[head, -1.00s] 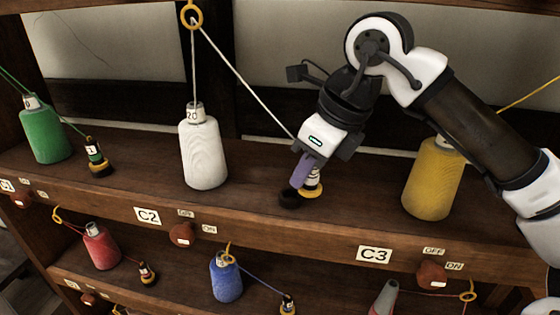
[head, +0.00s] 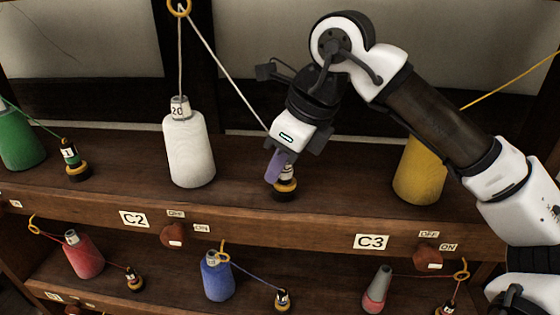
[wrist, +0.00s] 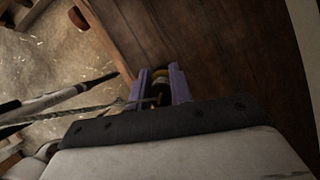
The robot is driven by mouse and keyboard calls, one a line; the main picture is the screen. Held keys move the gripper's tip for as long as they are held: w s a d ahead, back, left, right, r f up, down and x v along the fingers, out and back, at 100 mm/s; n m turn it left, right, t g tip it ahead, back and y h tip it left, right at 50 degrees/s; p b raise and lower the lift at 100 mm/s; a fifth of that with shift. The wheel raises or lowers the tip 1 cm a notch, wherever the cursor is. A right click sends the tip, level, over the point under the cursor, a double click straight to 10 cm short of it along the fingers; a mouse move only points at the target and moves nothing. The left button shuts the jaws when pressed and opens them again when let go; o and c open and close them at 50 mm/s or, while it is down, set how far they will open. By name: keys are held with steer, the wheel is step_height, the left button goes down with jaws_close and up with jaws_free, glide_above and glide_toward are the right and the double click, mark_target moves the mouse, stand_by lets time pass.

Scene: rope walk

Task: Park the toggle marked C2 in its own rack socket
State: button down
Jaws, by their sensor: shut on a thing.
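My gripper (head: 279,170) points down over the upper shelf with its purple fingers shut on the C2 toggle (head: 288,172). The toggle has a pale label band and a yellow ring low on it, and stands close to upright. It is lined up over a dark round socket (head: 281,194) on the shelf, right of the white bobbin (head: 190,150). I cannot tell whether it is fully down in the socket. A white cord (head: 228,70) runs from the toggle up through a yellow eye. In the wrist view the toggle (wrist: 160,82) is between both fingers; its lettering is unreadable.
The C2 plate (head: 133,218) and a red-brown knob (head: 173,235) sit on the shelf's front edge. A yellow bobbin (head: 420,172) stands to the right, partly behind my arm. A green toggle (head: 72,158) stands in its socket at left. More bobbins stand on the lower shelf.

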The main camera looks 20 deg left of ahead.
steer(key=c, duration=1.3)
jaws_free()
steer(key=shift+f, duration=0.1)
steer(key=shift+o, duration=0.2)
steer(key=shift+r+p, duration=0.95)
steer(key=b, duration=0.2)
steer(key=shift+d+b, duration=0.25)
steer(key=shift+b, duration=0.05)
steer(key=d+b, duration=0.1)
steer(key=d, duration=0.3)
steer(key=d+b, duration=0.1)
steer(key=d, duration=0.3)
steer(key=d+b, duration=0.1)
steer(key=d, duration=0.3)
steer(key=shift+s+r, duration=0.2)
steer(key=shift+s, duration=0.05)
